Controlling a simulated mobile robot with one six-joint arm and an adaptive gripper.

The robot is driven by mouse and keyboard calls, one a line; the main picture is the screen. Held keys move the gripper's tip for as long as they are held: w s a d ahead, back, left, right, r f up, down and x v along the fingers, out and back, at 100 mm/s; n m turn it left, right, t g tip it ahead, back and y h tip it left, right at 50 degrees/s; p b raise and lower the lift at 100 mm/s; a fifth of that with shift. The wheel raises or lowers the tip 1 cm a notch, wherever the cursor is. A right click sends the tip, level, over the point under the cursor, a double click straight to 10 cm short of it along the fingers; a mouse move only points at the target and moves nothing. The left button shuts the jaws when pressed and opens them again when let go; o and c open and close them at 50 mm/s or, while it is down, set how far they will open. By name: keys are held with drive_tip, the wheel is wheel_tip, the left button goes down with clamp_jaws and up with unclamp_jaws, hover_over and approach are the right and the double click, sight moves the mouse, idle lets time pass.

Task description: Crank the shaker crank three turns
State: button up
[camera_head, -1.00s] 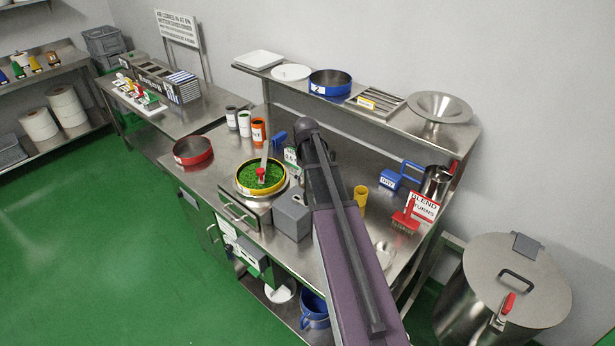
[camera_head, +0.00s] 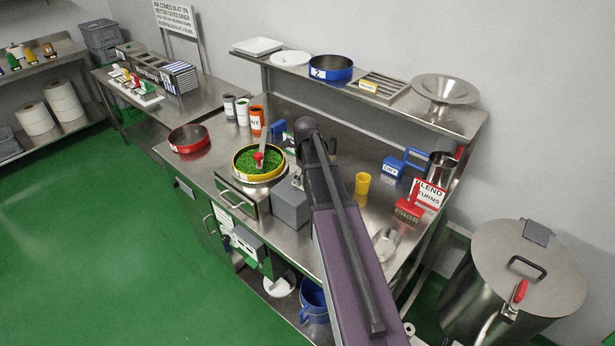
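A shaker with a yellow-rimmed round sieve (camera_head: 235,168) full of green leaf stands on the steel bench. A red knob (camera_head: 259,157) shows over the leaf; I cannot tell for sure whether it belongs to the shaker crank. A grey box (camera_head: 291,208) sits just right of the sieve, partly behind my arm. My arm rises from the bottom of the view to a dark joint beside the sieve's right side. My gripper is hidden beyond the arm, so its fingers and any hold do not show.
A red-rimmed sieve (camera_head: 189,139) and several small cups stand left and behind. A yellow cup (camera_head: 362,183), red brush (camera_head: 409,209) and BLEND TURNS sign (camera_head: 428,193) lie right of my arm. A steel drum (camera_head: 525,268) with a red handle stands far right. A shelf (camera_head: 425,118) overhangs the bench's back.

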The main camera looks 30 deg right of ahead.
drive_tip(key=shift+s+f+b, duration=0.1)
drive_tip(key=shift+f+b, duration=0.9)
drive_tip(key=shift+f, duration=0.4)
drive_tip(key=c, duration=1.2)
drive_tip(key=shift+c, duration=0.2)
drive_tip(key=shift+a, duration=0.2)
